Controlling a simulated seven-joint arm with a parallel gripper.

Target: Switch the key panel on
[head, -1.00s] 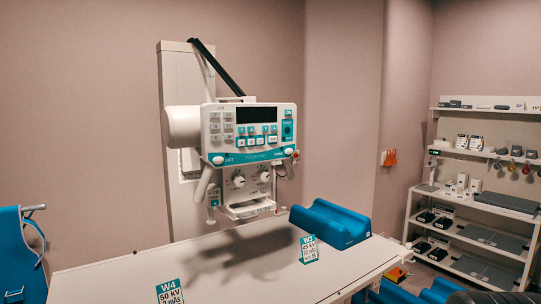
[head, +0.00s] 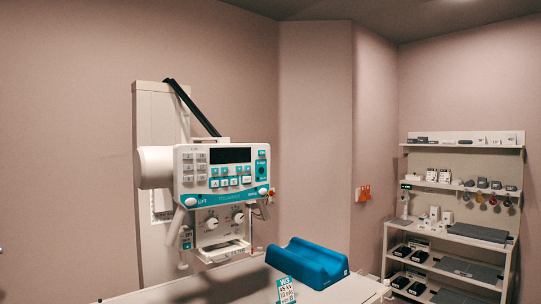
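The key panel (head: 219,178) is the white and teal front of the X-ray head, mounted on a white column at the left of centre in the head view. Its display (head: 230,155) is dark, with no digits showing. Grey keys (head: 195,167) sit left of the display and teal and white keys (head: 230,176) below it. More controls (head: 261,168) are at the panel's right edge. Key labels are too small to read. Two knobs (head: 226,221) show on the part beneath. My gripper is not in view.
A white table (head: 232,285) lies below the head, bearing a blue cradle (head: 307,261) and a W3 card (head: 285,291). A shelf unit (head: 455,232) with plates and small items stands at the right. Orange things (head: 364,191) hang on the wall. Space before the panel looks clear.

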